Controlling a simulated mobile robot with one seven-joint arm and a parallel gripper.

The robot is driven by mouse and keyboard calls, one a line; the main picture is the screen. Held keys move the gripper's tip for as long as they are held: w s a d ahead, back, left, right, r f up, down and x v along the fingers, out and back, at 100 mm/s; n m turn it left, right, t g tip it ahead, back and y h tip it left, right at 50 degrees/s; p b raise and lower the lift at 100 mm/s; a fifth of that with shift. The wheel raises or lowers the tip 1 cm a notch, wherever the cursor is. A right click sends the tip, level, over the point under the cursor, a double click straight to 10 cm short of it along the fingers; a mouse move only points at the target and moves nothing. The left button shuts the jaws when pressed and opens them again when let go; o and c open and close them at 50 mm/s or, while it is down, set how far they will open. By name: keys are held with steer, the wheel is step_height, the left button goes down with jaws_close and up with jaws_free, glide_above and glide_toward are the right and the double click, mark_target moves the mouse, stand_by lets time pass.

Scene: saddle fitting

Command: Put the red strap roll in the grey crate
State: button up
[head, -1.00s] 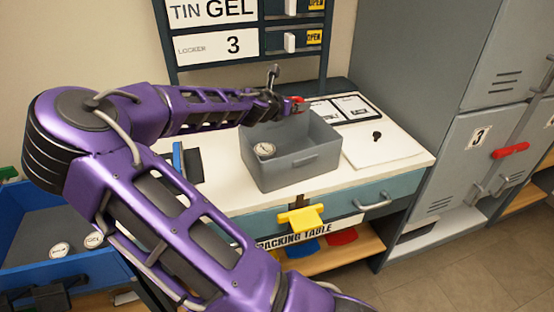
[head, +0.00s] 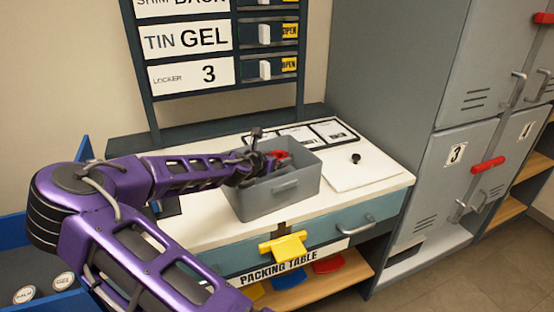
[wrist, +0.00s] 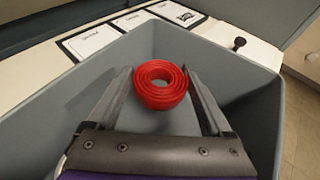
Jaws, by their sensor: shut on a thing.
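The red strap roll (wrist: 160,99) is a coiled ring between the two fingers of my gripper (wrist: 162,92) in the wrist view. My gripper is shut on it. The grey crate (head: 287,192) stands on the packing table. In the head view the roll (head: 278,155) and my gripper (head: 265,163) are at the crate's opening, near its back. The wrist view shows the crate's walls (wrist: 262,95) around the roll and fingers. I cannot tell whether the roll touches the crate floor. My arm hides part of the crate's inside.
The white packing table (head: 205,232) has cards (head: 332,131) at the back and a white panel with a dark knob (head: 355,158) right of the crate. A sign board (head: 190,40) stands behind. Grey lockers (head: 455,150) stand at right. A blue bin (head: 30,265) with round tins is at left.

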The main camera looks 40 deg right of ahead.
steer(key=shift+f, duration=0.55)
steer(key=o, duration=1.3)
steer(key=shift+r, duration=0.15)
steer(key=shift+r, duration=0.35)
steer(key=p+v, duration=0.2)
steer(key=v, duration=1)
